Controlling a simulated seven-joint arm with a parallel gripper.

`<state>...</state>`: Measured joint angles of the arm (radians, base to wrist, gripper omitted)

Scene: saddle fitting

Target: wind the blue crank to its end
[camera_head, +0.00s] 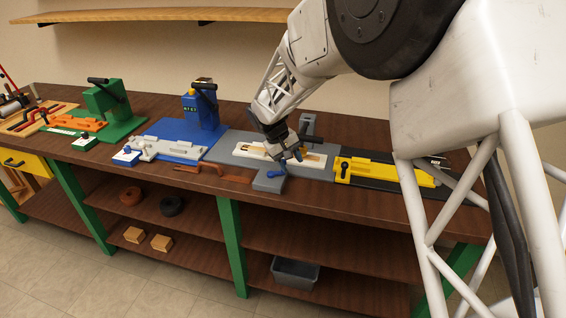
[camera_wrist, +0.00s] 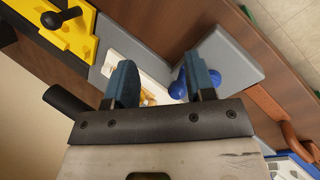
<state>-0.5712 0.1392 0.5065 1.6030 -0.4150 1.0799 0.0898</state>
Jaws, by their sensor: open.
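The blue crank (camera_head: 277,173) sits on the grey block (camera_head: 268,183) at the front edge of the grey fixture (camera_head: 238,138). In the wrist view the crank (camera_wrist: 178,89) shows beside the right finger, which hides part of it. My gripper (camera_head: 298,154) is over the white, slotted part (camera_head: 313,160) of the fixture, just behind and to the right of the crank. In the wrist view my gripper (camera_wrist: 160,75) has its two blue-grey fingers apart, with nothing held between them. I cannot tell how far the crank is turned.
A yellow fixture (camera_head: 385,174) with a black knob stands close on the right. A blue fixture (camera_head: 190,133) stands on the left. A red-brown handled tool (camera_head: 215,173) lies on the bench front, left of the crank. A dark upright handle (camera_head: 306,124) rises behind my gripper.

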